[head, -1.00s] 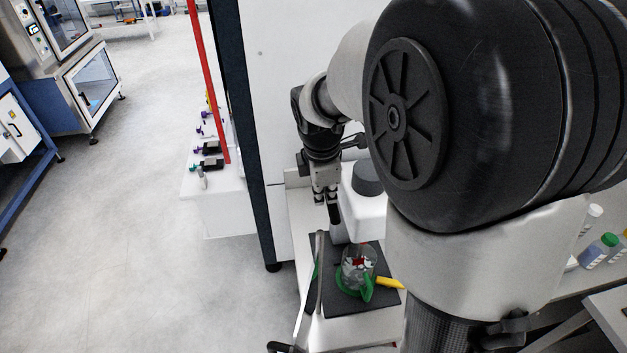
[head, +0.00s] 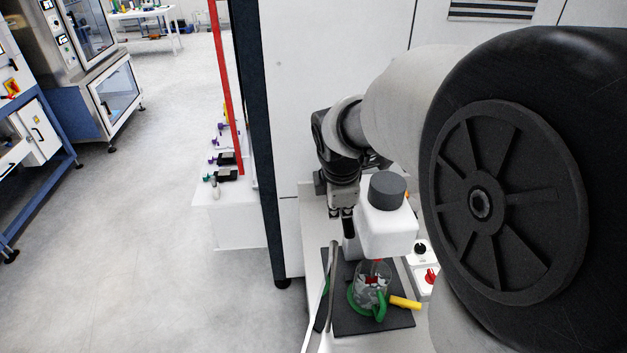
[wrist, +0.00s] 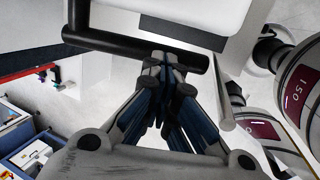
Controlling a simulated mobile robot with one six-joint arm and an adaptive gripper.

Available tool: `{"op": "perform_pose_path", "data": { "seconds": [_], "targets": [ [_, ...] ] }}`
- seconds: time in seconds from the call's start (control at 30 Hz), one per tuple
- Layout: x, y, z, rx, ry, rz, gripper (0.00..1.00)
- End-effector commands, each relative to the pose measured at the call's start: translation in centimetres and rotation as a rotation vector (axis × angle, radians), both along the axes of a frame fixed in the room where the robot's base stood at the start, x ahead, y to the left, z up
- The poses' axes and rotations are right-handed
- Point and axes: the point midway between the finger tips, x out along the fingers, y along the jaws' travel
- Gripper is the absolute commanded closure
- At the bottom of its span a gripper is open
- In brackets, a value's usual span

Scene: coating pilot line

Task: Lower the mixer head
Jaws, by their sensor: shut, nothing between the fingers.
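The mixer has a white head (head: 387,232) with a dark grey cap (head: 387,190). It stands over a clear beaker (head: 361,286) with green parts around it; something red shows in the beaker. My gripper (head: 348,228) is behind and left of the mixer head, partly hidden by it. In the wrist view my gripper (wrist: 163,58) is shut and empty, its fingertips at a black bar (wrist: 110,43) with a bent end. I cannot tell whether they touch it. The white body (wrist: 190,12) beyond the bar looks like the mixer head.
A dark mat (head: 345,322) lies under the beaker, with a yellow object (head: 405,302) at its right. A control with a red knob (head: 430,277) is right of the mixer. A white cabinet (head: 320,90) stands behind. The floor (head: 150,230) at left is clear.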

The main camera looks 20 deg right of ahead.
Motion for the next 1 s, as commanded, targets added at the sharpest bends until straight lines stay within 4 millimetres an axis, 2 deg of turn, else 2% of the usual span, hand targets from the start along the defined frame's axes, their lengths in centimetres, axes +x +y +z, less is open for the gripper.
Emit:
{"op": "perform_pose_path", "data": {
  "seconds": [0.03, 0.3, 0.53, 1.0],
  "targets": [
    [-0.1, 0.0, -0.8, -0.005, -0.018, 0.001, 1.00],
    [-0.1, 0.1, -2.8, -0.045, -0.160, 0.001, 1.00],
    [0.1, 0.0, -3.7, -0.078, -0.277, 0.000, 1.00],
    [0.4, -0.1, -4.5, -0.076, -0.268, -0.001, 1.00]
  ]
}}
